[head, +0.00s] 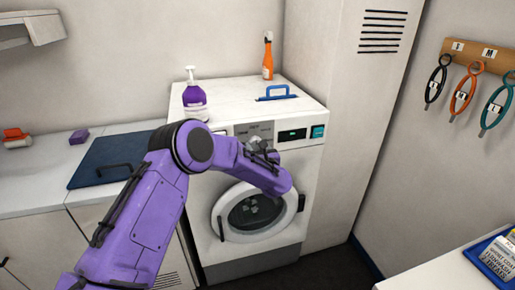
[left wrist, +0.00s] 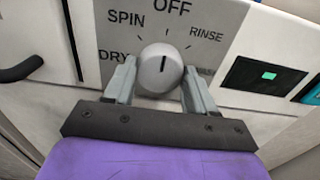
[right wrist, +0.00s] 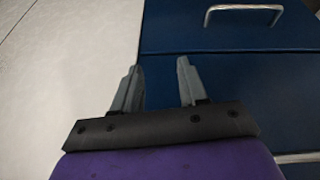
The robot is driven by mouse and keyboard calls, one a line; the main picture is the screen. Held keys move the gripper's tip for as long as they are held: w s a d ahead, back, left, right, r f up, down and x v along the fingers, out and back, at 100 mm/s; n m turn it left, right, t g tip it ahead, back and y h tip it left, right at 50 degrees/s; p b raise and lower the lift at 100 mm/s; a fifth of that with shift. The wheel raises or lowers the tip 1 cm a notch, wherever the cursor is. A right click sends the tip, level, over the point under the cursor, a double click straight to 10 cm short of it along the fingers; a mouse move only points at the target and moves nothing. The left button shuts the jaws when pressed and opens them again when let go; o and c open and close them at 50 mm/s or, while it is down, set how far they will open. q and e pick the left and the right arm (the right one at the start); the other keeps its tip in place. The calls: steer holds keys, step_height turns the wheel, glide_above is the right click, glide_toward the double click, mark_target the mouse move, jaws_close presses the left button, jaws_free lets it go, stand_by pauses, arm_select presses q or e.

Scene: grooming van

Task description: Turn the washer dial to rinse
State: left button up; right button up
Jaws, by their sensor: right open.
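The round grey washer dial (left wrist: 160,72) shows in the left wrist view, its dark pointer line upright toward OFF. RINSE is printed to its upper right, SPIN to its upper left and DRY at its left; a label at the lower right is partly hidden. My left gripper (left wrist: 159,68) is open, with one finger on each side of the dial and small gaps showing. In the head view the white washer (head: 212,205) stands ahead, and my left gripper (head: 262,154) is at its control panel. My right gripper (right wrist: 157,68) is open and empty in the right wrist view.
A purple pump bottle (head: 195,101), an orange bottle (head: 267,56) and a blue handle (head: 276,93) are on the washer top. A green-lit display (left wrist: 268,76) is right of the dial. A dark blue panel (right wrist: 230,80) with a metal handle (right wrist: 243,9) is beyond my right gripper.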

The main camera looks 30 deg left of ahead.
arm_select(q)
steer(key=c, duration=0.3)
steer(key=shift+f+m+b, duration=0.15)
steer(key=shift+m+b, duration=0.35)
steer(key=shift+b, duration=0.05)
steer(key=shift+m+b, duration=0.9)
steer(key=shift+m, duration=0.2)
steer(key=shift+m+b, duration=0.6)
steer(key=shift+m, duration=0.6)
steer(key=shift+m+b, duration=0.5)
steer(key=shift+m, duration=1.1)
